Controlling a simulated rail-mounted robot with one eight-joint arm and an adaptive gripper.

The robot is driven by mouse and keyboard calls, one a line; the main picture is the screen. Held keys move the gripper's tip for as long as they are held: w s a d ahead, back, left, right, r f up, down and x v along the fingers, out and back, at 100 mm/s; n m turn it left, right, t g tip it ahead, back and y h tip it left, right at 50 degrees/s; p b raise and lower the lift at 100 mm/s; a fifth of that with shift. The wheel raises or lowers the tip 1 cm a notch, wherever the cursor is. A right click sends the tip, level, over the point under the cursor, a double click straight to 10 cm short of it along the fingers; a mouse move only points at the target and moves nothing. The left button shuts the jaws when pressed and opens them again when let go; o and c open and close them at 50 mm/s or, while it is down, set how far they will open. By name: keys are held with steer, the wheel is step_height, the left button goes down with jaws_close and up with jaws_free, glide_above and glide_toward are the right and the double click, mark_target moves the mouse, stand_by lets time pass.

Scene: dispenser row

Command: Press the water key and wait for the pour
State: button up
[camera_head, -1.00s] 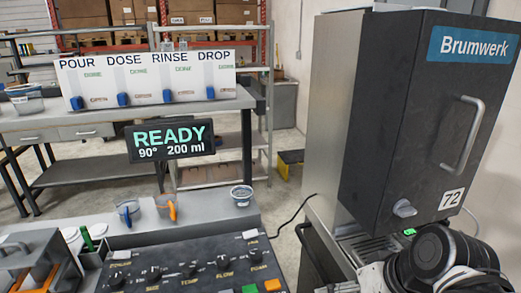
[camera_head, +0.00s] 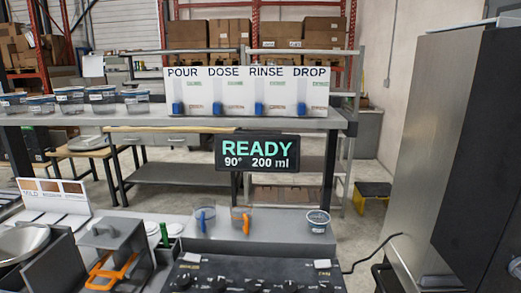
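The control panel (camera_head: 262,277) is dark, has several knobs and is cut off by the bottom edge of the head view. No key marked water can be made out on it. The display (camera_head: 257,153) above it reads READY, 90° and 200 ml. A board (camera_head: 248,92) behind is marked POUR, DOSE, RINSE and DROP, with a blue tab low in each column. My gripper is out of view.
A tall dark and steel cabinet (camera_head: 440,170) fills the right edge. A holder with an orange handle (camera_head: 108,268) and a sample card (camera_head: 53,197) are at lower left. Lidded tubs (camera_head: 102,98) stand on the back bench (camera_head: 240,122). A black cable runs right of the ledge.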

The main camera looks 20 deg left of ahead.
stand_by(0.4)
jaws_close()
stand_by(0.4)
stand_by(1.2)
